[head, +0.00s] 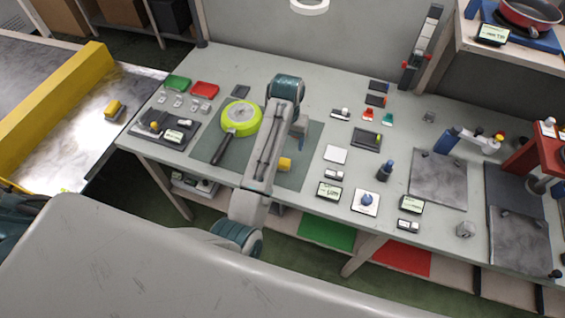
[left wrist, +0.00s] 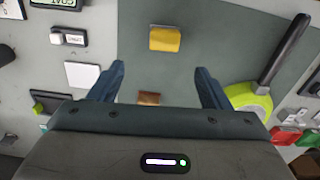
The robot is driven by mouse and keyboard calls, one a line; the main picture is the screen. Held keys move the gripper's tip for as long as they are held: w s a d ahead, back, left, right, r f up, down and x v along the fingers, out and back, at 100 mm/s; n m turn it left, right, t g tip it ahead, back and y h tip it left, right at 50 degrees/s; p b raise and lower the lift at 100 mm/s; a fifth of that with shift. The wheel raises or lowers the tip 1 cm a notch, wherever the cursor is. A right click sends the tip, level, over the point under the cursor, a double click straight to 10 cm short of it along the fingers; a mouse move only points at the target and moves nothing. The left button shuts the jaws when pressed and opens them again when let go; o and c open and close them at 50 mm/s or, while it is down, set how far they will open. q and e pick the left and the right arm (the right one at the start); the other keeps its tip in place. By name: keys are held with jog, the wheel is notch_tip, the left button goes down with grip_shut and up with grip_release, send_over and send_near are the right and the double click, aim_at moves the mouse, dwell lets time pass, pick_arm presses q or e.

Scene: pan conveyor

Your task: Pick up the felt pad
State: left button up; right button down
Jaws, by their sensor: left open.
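A small brown piece (left wrist: 148,98), which looks like the felt pad, lies on the dark mat in the left wrist view. It shows between the fingers of my left gripper (left wrist: 160,85), partly cut off by the gripper body. The fingers are open and apart from it; their height above the mat is hard to judge. In the head view my left arm hides this piece, and my left gripper (head: 298,127) hangs over the mat. A yellow block (left wrist: 164,38) lies on the mat closer to me; it also shows in the head view (head: 285,163). My right gripper is not in view.
A lime-rimmed pan (head: 238,118) stands on the mat (head: 210,146), left of my arm. A white square plate (head: 335,154) and several small labelled devices lie to the right. A conveyor with a yellow rail (head: 55,100) runs at the left.

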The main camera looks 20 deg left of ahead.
pick_arm(q)
jog(key=p, duration=0.1)
send_over(286, 160)
notch_tip(286, 160, down, 5)
jog(key=shift+f, duration=0.1)
jog(key=f+p, duration=0.3)
jog(key=f, duration=0.1)
jog(key=shift+s+a, duration=0.35)
jog(key=shift+a, duration=0.05)
jog(key=shift+f, duration=0.65)
jog(key=c, duration=1.1)
